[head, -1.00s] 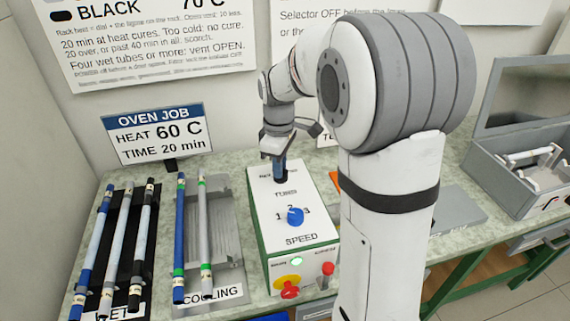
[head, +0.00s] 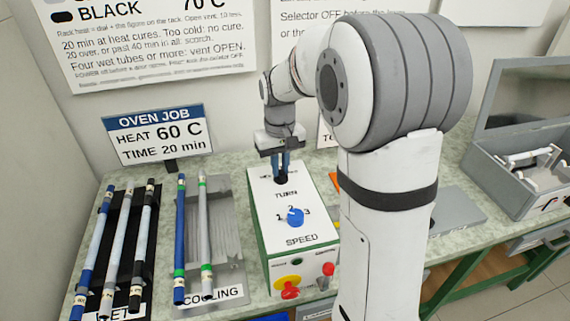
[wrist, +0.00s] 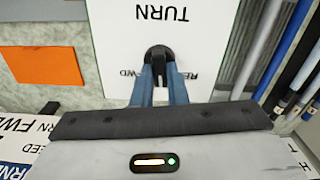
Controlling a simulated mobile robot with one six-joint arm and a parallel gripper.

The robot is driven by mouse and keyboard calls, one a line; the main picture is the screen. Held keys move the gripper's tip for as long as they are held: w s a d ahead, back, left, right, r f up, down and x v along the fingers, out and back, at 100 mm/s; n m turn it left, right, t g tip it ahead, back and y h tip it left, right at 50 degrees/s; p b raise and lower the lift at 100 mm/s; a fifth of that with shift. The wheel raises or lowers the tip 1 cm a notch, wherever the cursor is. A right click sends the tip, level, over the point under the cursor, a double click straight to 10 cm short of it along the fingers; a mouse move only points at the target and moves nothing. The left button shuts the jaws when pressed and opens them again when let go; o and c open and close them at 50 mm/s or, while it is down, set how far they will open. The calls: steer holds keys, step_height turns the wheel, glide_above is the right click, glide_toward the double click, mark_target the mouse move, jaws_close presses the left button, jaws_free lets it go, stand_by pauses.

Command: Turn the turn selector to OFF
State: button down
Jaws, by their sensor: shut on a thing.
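The turn selector is a black knob (wrist: 158,54) on the top panel of the control box (head: 264,215). Its TURN label (wrist: 162,14) appears upside down in the wrist view, with FWD on the left and a partly hidden REV on the right. My gripper (wrist: 160,72) has its blue fingers closed on the knob from both sides. In the head view my gripper (head: 281,172) points down onto the far end of the panel. The OFF mark is hidden, and I cannot tell which mark the knob points to.
The blue speed dial (head: 295,217), a red-and-yellow knob (head: 289,288) and a red button (head: 328,269) are on the box's near part. Rods lie on the cooling rack (head: 228,240) and the black wet rack (head: 119,250) to the left. An orange sheet (wrist: 42,66) lies beside the box.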

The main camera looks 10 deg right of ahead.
steer(key=shift+w+r+m, duration=0.15)
steer(key=shift+w+m, duration=0.05)
steer(key=shift+m, duration=0.4)
steer(key=c, duration=1.4)
jaws_free()
steer(key=shift+c, duration=0.2)
step_height(320, 180, up, 7)
steer(key=shift+r, duration=0.3)
